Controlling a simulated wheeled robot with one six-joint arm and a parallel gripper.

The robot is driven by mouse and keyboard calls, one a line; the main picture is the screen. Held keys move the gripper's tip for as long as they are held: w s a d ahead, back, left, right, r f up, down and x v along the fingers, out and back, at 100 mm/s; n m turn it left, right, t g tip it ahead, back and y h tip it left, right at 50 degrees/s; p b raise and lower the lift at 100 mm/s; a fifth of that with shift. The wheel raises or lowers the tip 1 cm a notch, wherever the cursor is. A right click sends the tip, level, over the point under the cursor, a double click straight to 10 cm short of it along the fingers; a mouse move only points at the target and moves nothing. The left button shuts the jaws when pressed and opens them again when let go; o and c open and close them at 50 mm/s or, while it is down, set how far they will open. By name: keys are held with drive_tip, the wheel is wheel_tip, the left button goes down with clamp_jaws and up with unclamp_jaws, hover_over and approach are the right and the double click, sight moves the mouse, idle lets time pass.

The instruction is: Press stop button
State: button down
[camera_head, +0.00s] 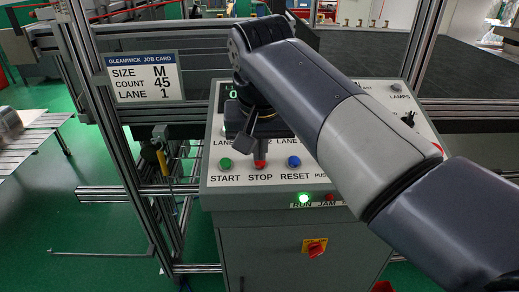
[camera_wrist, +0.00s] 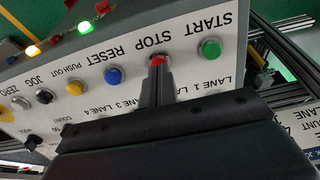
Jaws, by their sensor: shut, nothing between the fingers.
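The red STOP button (camera_head: 260,164) is on the sloped grey control panel (camera_head: 225,178), between the green START button (camera_head: 225,163) and the blue RESET button (camera_head: 294,161). In the wrist view the fingertips (camera_wrist: 157,66) cover part of the red STOP button (camera_wrist: 158,59). I cannot tell whether they touch it or how far it is pressed. START (camera_wrist: 209,47) and RESET (camera_wrist: 113,75) lie to either side, clear of the fingers.
The RUN lamp (camera_head: 304,199) glows green beside the JAM lamp (camera_head: 330,197). A red-and-yellow rotary switch (camera_head: 315,248) is on the cabinet front. A job card (camera_head: 145,76) hangs on the metal frame at left. Yellow and black controls show farther along the panel in the wrist view.

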sight(260, 164)
drive_tip(key=shift+w+f, duration=0.15)
drive_tip(key=shift+f, duration=0.35)
drive_tip(key=shift+b+x, duration=0.4)
drive_tip(key=shift+x, duration=0.5)
drive_tip(key=shift+s+f, duration=0.2)
drive_tip(key=shift+s, duration=0.05)
drive_tip(key=shift+r+p, duration=0.45)
drive_tip(key=shift+p, duration=0.05)
drive_tip(key=p+v, duration=0.2)
drive_tip(key=v, duration=1.2)
drive_tip(key=shift+r+p, duration=0.25)
drive_tip(key=shift+p, duration=0.1)
drive_tip(key=shift+w, duration=0.1)
